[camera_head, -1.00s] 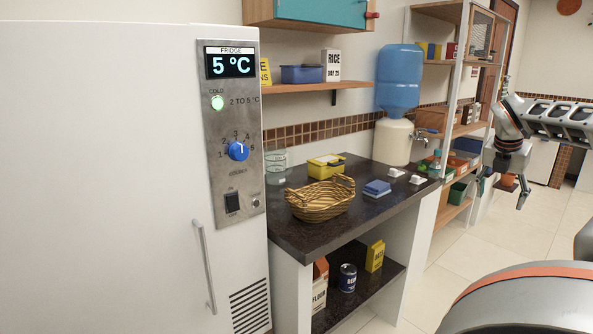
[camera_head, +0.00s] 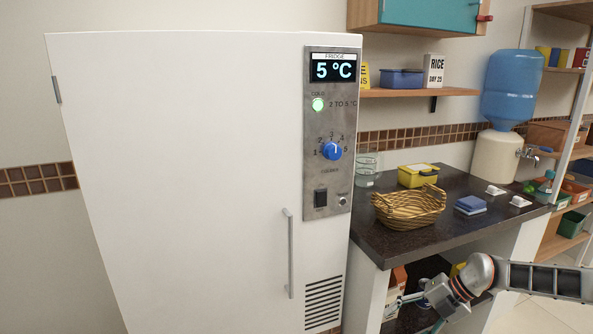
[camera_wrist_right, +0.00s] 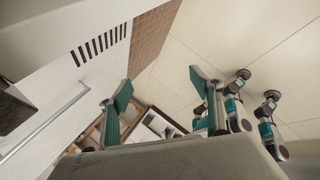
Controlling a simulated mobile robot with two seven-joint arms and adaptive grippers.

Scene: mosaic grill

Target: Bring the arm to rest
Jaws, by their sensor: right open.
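My right arm comes in from the lower right in the head view. Its gripper (camera_head: 412,312) hangs low in front of the counter, near the fridge's right side, and partly covers the shelf under the counter. In the right wrist view the two teal-tipped fingers (camera_wrist_right: 160,88) stand wide apart with nothing between them. The fridge's white door, vent and handle lie to the left of the fingers there, apart from them. My left gripper is in neither view.
A tall white fridge (camera_head: 190,190) with a vertical handle (camera_head: 290,253) fills the left. The dark counter (camera_head: 400,243) holds a wicker basket (camera_head: 409,207), a yellow box (camera_head: 418,176), blue sponges (camera_head: 470,205) and a water dispenser (camera_head: 511,90). Tiled floor shows in the wrist view.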

